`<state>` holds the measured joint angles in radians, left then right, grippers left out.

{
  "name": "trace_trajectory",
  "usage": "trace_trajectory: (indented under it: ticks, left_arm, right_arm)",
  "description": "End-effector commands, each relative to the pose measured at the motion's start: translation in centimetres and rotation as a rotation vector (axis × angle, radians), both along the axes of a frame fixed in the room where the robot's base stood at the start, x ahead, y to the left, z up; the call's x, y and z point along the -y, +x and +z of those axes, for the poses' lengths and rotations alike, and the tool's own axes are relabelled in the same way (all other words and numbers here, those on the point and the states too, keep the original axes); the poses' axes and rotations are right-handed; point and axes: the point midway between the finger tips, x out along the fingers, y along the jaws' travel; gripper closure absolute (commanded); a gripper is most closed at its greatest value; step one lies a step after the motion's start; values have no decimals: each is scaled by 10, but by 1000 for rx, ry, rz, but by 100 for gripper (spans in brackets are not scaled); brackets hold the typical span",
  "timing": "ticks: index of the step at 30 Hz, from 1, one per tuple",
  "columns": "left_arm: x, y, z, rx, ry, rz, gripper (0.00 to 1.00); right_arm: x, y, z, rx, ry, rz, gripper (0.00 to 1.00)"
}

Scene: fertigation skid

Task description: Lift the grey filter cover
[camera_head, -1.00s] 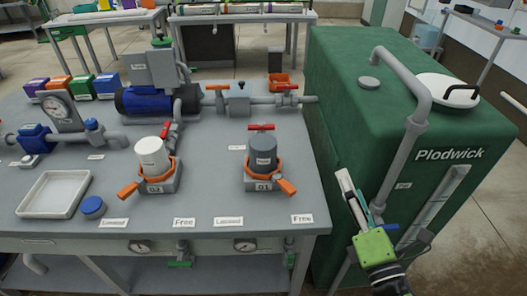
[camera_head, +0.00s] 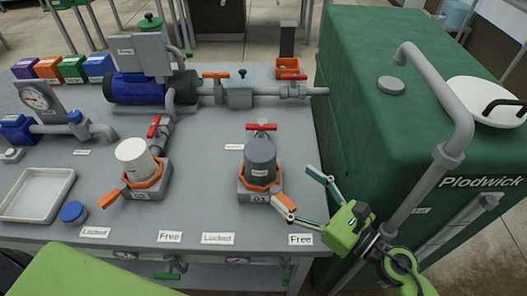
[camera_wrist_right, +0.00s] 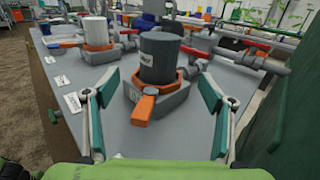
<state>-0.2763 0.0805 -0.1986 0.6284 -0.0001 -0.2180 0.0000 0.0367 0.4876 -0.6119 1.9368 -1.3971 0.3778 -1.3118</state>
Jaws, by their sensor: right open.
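The grey filter cover (camera_head: 261,158) is an upright dark grey cylinder seated in an orange collar (camera_head: 259,184) on a grey base, near the table's front right. An orange lever (camera_wrist_right: 143,109) sticks out from the collar toward the table's front. In the right wrist view the cover (camera_wrist_right: 160,58) stands ahead, between the finger lines. My right gripper (camera_head: 296,189) is open and empty, to the front right of the cover. One fingertip is close to or overlaps the lever's end; I cannot tell if they touch. My left gripper's fingers are out of view.
A white filter cover (camera_head: 135,158) with its own orange collar stands to the left. A red-handled valve (camera_head: 262,127) is behind the grey cover. A green tank (camera_head: 400,140) with a grey pipe borders the table's right side. Locked and Free labels lie along the front edge.

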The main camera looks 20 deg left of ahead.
Motion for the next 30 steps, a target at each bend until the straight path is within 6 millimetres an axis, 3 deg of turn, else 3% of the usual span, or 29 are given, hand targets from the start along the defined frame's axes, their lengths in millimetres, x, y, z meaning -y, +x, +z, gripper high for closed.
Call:
trace_trajectory:
  ticks: [6, 9, 13, 21, 30]
  left_arm:
    - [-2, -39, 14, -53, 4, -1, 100]
    - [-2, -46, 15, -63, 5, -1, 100]
    - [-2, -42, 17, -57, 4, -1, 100]
    - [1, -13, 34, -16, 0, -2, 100]
    - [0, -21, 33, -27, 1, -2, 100]
  right_arm:
    - [-40, 22, 6, 1, 4, 0, 24]
    - [-53, 29, 5, 0, 4, 0, 24]
    - [-61, 34, 3, 1, 3, -1, 24]
    - [-88, 51, 15, 0, 6, -1, 24]
    - [-107, 61, 10, 0, 1, -1, 24]
